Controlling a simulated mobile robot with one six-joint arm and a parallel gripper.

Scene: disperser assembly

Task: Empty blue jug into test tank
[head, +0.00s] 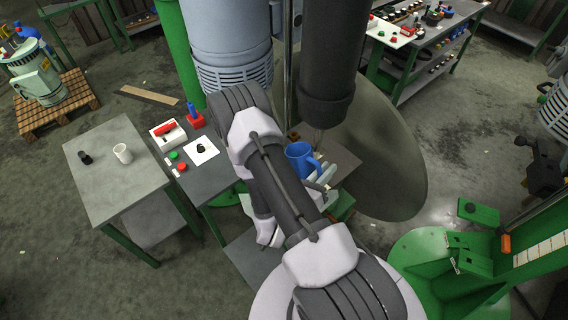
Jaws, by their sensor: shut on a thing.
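The blue jug (301,158) is right of my arm's middle in the head view, above a small grey surface. It looks roughly upright, with its open top showing and its handle on the right. My gripper (322,179) is at the jug's right side by the handle and is shut on it. My arm hides part of the gripper and the area below the jug. I cannot make out for certain which thing is the test tank, or whether the jug holds liquid.
A dark vertical cylinder (330,60) and a grey-blue ribbed motor (228,50) hang close behind the jug. A grey table (110,190) at left bears a white cup (122,153). Green machine frames (430,265) stand at lower right.

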